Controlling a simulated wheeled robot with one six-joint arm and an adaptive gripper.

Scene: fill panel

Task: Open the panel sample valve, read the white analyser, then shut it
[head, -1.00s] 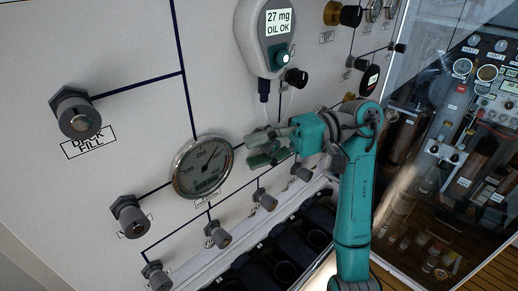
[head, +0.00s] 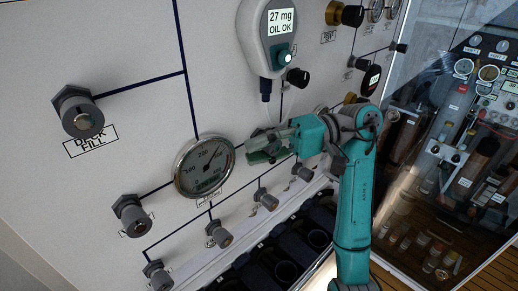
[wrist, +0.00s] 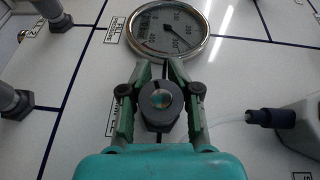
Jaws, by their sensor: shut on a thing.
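The white analyser (head: 267,35) hangs on the panel in the upper middle of the head view. Its screen reads "27 mg OIL OK" and a round light glows on its green patch. My gripper (head: 266,148) is at the panel below it, just right of the round gauge (head: 204,166). In the wrist view my gripper (wrist: 160,98) is shut on a grey round knob (wrist: 160,118), one finger on each side. A thin clear tube runs from the analyser's dark plug (wrist: 270,118) towards this knob, which appears to be the sample valve. Its label is mostly hidden.
Several grey knobs stand along the panel, including the one over "DECK FILL" (head: 78,112) and a lower row (head: 218,235). A black knob (head: 297,77) is beside the analyser. Dark bins (head: 285,270) line the panel's foot. A glass-fronted cabinet (head: 450,150) stands at the right.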

